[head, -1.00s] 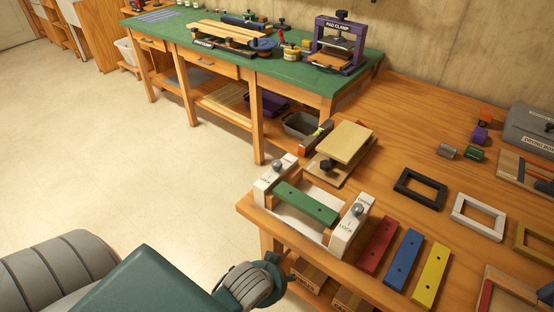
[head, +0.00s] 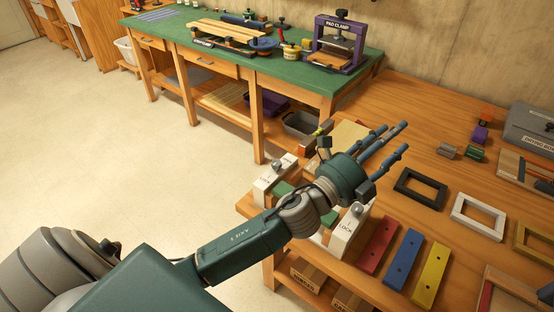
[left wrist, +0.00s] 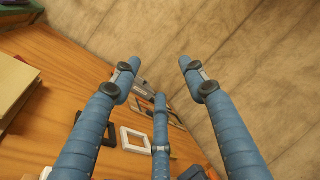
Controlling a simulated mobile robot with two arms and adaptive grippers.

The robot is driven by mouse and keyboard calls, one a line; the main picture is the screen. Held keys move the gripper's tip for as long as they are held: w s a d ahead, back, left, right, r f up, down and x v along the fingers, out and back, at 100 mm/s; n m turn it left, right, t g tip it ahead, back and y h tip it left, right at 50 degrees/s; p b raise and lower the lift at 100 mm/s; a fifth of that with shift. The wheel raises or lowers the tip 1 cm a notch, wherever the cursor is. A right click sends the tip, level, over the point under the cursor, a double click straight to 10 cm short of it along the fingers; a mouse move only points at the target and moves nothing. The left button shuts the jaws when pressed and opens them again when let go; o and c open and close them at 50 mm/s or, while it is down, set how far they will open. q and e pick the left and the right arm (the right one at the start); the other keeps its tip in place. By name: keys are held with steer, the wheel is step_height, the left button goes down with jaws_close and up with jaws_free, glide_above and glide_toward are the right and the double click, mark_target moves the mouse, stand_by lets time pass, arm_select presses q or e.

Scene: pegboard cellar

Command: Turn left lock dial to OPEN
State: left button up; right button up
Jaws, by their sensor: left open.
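The lock fixture has two white end blocks at the near left corner of the wooden bench. The left lock dial (head: 277,168), a small grey knob, sits on the left white block (head: 266,182). The right dial (head: 358,208) is on the right block (head: 347,232) beside the word LOCK. A green bar (head: 284,190) lies between the blocks, mostly hidden by my arm. My left gripper (head: 396,138) is above and beyond the fixture, fingers spread, pointing to the upper right, away from the left dial. In the left wrist view its blue fingers (left wrist: 160,65) are apart and empty.
Red (head: 377,245), blue (head: 404,259) and yellow (head: 430,275) bars lie right of the fixture. Black (head: 419,188) and white (head: 478,214) frames lie beyond. A tan board (head: 347,134) is partly behind my gripper. A green-topped bench (head: 180,45) stands behind.

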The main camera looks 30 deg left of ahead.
arm_select(q)
steer(key=d+r+m+g+h, duration=0.3)
steer(key=d+m+h, duration=0.3)
steer(key=m, duration=0.3)
steer(key=m+g+y, duration=1.3)
steer(key=m+g, duration=0.4)
steer(key=m, duration=0.9)
glide_above(277, 163)
step_height(277, 163, down, 12)
step_height(277, 163, down, 11)
steer(key=shift+r+p, duration=0.1)
steer(key=shift+p, duration=0.8)
